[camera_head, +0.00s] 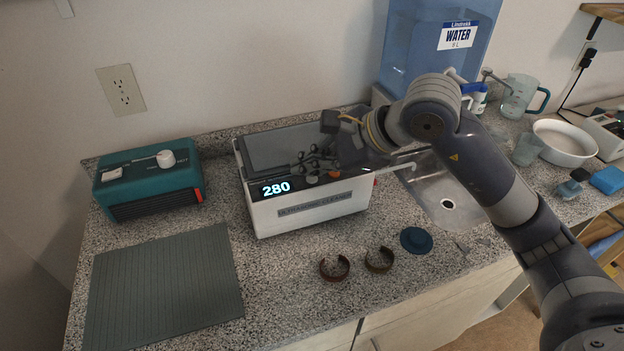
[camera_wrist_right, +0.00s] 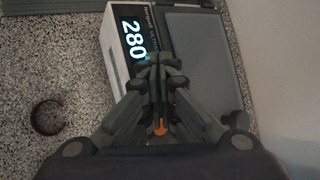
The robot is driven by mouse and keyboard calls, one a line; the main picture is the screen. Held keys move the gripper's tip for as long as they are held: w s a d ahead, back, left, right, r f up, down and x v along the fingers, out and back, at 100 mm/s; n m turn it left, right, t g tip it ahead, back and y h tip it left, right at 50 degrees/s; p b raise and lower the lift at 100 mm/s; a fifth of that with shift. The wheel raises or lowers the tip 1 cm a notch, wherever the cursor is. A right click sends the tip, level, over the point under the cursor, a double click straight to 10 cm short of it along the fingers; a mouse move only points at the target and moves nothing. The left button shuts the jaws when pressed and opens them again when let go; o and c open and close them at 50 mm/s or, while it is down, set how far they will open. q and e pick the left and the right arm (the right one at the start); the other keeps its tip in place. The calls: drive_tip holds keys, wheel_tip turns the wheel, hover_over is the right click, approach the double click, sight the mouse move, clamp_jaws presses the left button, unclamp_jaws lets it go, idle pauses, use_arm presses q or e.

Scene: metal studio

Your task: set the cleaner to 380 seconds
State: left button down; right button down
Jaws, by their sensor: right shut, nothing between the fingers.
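The ultrasonic cleaner (camera_head: 310,212) is a white box with a grey lid on the counter, in the middle of the head view. Its lit display (camera_head: 276,188) reads 280; the display also shows in the right wrist view (camera_wrist_right: 132,40). My right gripper (camera_head: 300,168) is shut and empty, with its fingertips over the cleaner's control strip, just right of the display. In the right wrist view the fingers (camera_wrist_right: 158,62) hide part of the strip, and I cannot tell whether they touch it. An orange-red control (camera_head: 333,174) shows beside the fingers. My left gripper is not in view.
A teal device with a white knob (camera_head: 150,180) stands left of the cleaner, behind a grey ribbed mat (camera_head: 165,285). Two open rings (camera_head: 335,267) and a blue round lid (camera_head: 416,240) lie in front. A sink (camera_head: 445,195) and water tank (camera_head: 405,50) are to the right.

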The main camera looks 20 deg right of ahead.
sight(311, 181)
drive_tip(key=shift+f+b, duration=0.4)
drive_tip(key=shift+b, duration=0.05)
idle(0.8)
drive_tip(key=shift+r, duration=0.1)
drive_tip(key=shift+r+p, duration=0.4)
drive_tip(key=shift+r, duration=0.25)
drive_tip(key=shift+r, duration=0.1)
drive_tip(key=shift+r+p, duration=1.5)
drive_tip(key=shift+r, duration=0.95)
